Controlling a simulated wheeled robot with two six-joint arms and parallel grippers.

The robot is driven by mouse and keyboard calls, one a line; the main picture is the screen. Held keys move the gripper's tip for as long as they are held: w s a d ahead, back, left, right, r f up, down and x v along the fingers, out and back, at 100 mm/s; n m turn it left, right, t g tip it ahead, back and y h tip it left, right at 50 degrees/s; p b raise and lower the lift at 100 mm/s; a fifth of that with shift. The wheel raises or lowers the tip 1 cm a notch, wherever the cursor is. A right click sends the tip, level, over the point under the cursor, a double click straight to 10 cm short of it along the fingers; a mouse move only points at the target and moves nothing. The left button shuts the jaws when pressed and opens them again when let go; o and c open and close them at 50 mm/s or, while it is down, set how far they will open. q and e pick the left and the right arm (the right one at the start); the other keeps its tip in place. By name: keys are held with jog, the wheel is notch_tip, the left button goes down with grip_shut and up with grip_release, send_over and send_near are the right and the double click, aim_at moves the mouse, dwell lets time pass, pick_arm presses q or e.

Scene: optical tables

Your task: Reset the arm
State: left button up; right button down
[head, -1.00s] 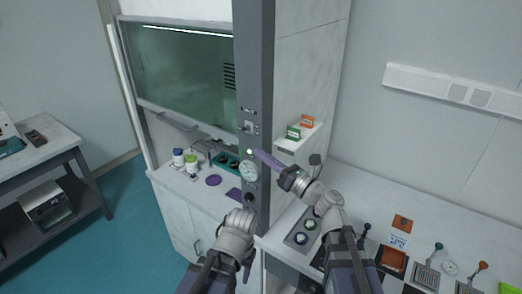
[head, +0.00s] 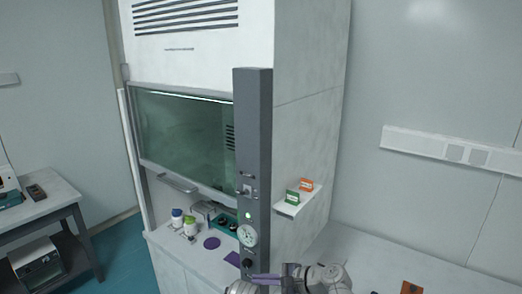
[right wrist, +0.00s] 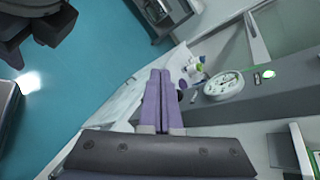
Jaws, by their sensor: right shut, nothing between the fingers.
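My right gripper (head: 266,277) is at the bottom edge of the head view, in front of the grey column of the fume hood and below its round gauge (head: 246,235). Its two purple fingers lie side by side, shut and empty, in the right wrist view (right wrist: 160,74). The gauge also shows there (right wrist: 223,86), to the right of the fingers. Part of my left arm shows as a grey link at the bottom of the head view. My left gripper is not seen.
The fume hood column (head: 253,140) stands close by my right gripper. A shelf (head: 299,203) with a green box (head: 292,197) and an orange box (head: 306,185) juts from the hood's side. Bottles (head: 190,225) stand on the hood's worktop. A bench (head: 45,195) stands at left.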

jog(key=s+d+f+n+g+h, duration=0.2)
jog(key=s+d+f+n+h, duration=0.2)
jog(key=d+f+n+h, duration=0.3)
jog(key=s+d+f+n+g+h, duration=0.3)
jog(key=s+d+f+n+h, duration=0.15)
jog(key=d+n, duration=0.35)
jog(key=s+a+f+n+g+h+b, duration=0.1)
jog(key=s+a+f+n+b, duration=0.2)
jog(key=s+a+f+b, duration=0.2)
jog(key=a+f+b, duration=0.3)
jog(key=a+f, duration=0.1)
jog(key=shift+n, duration=0.3)
jog(key=shift+a, duration=0.1)
